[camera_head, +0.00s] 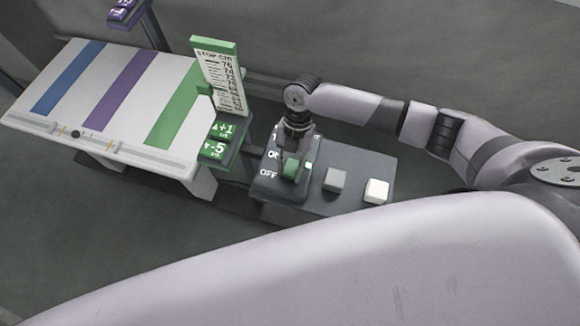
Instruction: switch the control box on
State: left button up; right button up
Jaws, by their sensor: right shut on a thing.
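The control box (328,200) is a dark grey box at the middle right, standing low beside the striped table. Its switch plate carries the words ON and OFF at its left end. The gripper hides part of the ON lettering and part of the knob. A grey block (335,180) and a white block (376,190) are on the box's top, to the right. My left gripper is not in view.
A white table (178,78) with blue, purple and green stripes stands at the left. A green column unit with a STOP cm scale (222,75) and +1 and -5 buttons (216,145) stands between it and the box. A purple unit (126,11) is behind.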

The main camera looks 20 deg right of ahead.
jog(key=o, duration=1.2)
jog(key=shift+c, duration=0.2)
jog(key=shift+r, duration=0.1)
jog(key=v, duration=1.2)
